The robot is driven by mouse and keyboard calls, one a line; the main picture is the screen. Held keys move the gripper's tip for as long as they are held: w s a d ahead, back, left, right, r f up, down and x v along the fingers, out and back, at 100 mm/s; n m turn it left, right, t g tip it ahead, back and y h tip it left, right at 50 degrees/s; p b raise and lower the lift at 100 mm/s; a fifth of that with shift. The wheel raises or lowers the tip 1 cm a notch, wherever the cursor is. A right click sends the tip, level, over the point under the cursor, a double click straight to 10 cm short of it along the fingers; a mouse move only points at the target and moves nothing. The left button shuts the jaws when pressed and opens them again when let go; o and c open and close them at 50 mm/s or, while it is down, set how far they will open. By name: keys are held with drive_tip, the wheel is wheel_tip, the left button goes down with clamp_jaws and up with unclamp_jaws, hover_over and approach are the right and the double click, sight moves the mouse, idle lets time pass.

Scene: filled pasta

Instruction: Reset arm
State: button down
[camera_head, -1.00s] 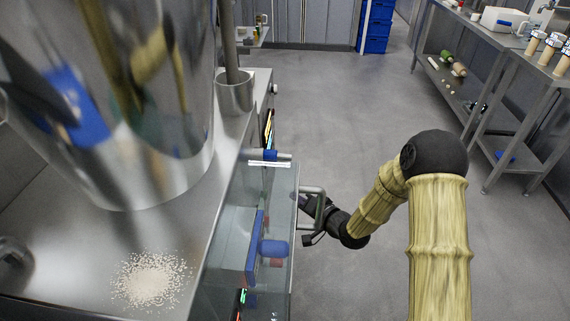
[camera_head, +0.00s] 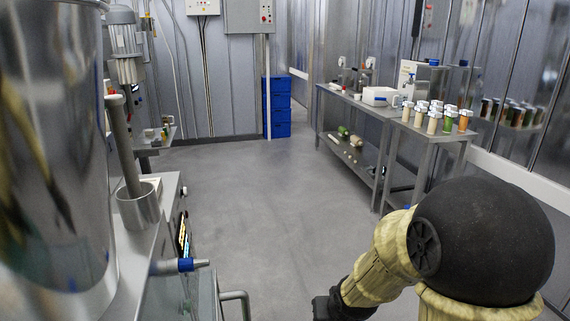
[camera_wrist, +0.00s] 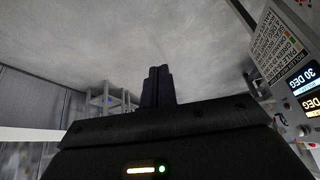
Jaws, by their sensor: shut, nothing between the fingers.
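My gripper (camera_wrist: 157,86) shows in the wrist view with its two dark fingers together and nothing between them. The grey floor lies beyond the fingertips. In the head view my bent arm is at the lower right, and the gripper itself is below the frame or hidden. In the wrist view a machine's control panel (camera_wrist: 285,60) with lit displays is at the right, beside the fingers and apart from them.
A steel machine (camera_head: 150,255) with a large shiny cylinder (camera_head: 60,150) stands at the left. A handle (camera_head: 236,296) sticks out low beside it. Steel tables (camera_head: 400,125) with several jars stand along the right wall. Blue crates (camera_head: 277,107) are stacked at the back. The middle floor is clear.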

drive_tip(key=s+d+r+g, duration=0.1)
drive_tip(key=s+d+g, duration=0.1)
drive_tip(key=s, duration=0.4)
drive_tip(key=s+d+r+g, duration=0.1)
drive_tip(key=s+d+r, duration=0.15)
drive_tip(key=s, duration=0.25)
drive_tip(key=w+p+v, duration=0.2)
drive_tip(key=p+v, duration=0.8)
drive_tip(key=p, duration=0.1)
drive_tip(key=w+a+r+p+v, duration=0.1)
drive_tip(key=w+p+v, duration=0.1)
drive_tip(key=p+v, duration=0.8)
drive_tip(key=shift+w+a+m+h+p, duration=0.25)
drive_tip(key=shift+w+m+h+p, duration=0.05)
drive_tip(key=shift+w+h+p, duration=0.1)
drive_tip(key=shift+r, duration=0.15)
idle(2.2)
